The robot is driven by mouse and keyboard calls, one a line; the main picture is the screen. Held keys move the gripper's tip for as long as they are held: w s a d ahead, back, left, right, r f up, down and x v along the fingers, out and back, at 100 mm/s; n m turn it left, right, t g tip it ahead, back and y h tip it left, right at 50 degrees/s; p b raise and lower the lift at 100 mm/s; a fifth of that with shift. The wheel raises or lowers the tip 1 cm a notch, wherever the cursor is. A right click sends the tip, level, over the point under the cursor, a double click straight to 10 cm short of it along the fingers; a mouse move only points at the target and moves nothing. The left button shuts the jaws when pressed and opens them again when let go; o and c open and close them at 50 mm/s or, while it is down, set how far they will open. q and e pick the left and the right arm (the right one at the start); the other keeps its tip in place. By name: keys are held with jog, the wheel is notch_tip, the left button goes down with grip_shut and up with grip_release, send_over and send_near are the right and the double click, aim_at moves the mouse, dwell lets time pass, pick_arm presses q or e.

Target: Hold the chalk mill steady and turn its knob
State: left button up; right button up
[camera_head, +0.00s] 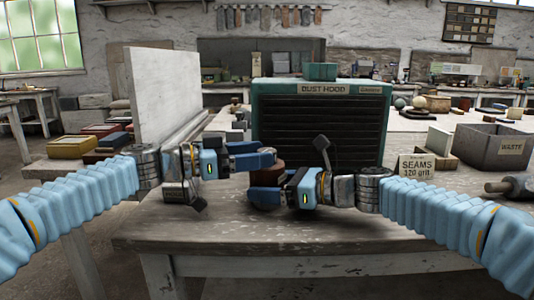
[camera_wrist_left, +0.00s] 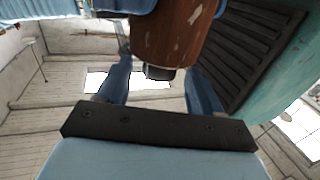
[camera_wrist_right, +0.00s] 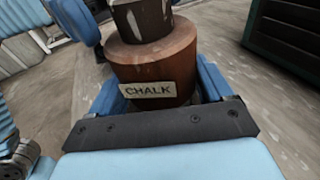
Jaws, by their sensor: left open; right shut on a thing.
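The chalk mill (camera_head: 270,174) is a brown wooden body standing upright over the table, mostly hidden by my grippers in the head view. My right gripper (camera_head: 258,188) is shut around its lower body, and the CHALK label (camera_wrist_right: 148,89) faces the right wrist camera. My left gripper (camera_head: 268,154) is higher, at the mill's top, with open fingers. In the left wrist view the mill's worn brown wood (camera_wrist_left: 170,28) ends in a small dark knob (camera_wrist_left: 160,73) between the fingers, with gaps on both sides.
The green dust hood (camera_head: 320,125) stands close behind the grippers. A pale upright slab (camera_head: 165,95) is at the left. A SEAMS 120 grit sign (camera_head: 416,167) and a grey waste bin (camera_head: 495,148) are at the right. The front of the wooden table (camera_head: 300,235) is clear.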

pick_arm(q)
jog(key=shift+x, duration=1.45)
jog(key=c, duration=0.9)
jog(key=shift+c, duration=0.2)
jog(key=shift+m+g, duration=0.3)
jog(key=shift+g, duration=0.1)
jog(key=m+g, duration=0.3)
jog(key=g, duration=0.2)
jog(key=shift+h, duration=0.4)
jog(key=shift+r+m+g, duration=0.1)
jog(key=shift+m+g, duration=1.2)
jog(key=shift+g, duration=0.4)
jog(key=shift+g+y, duration=0.3)
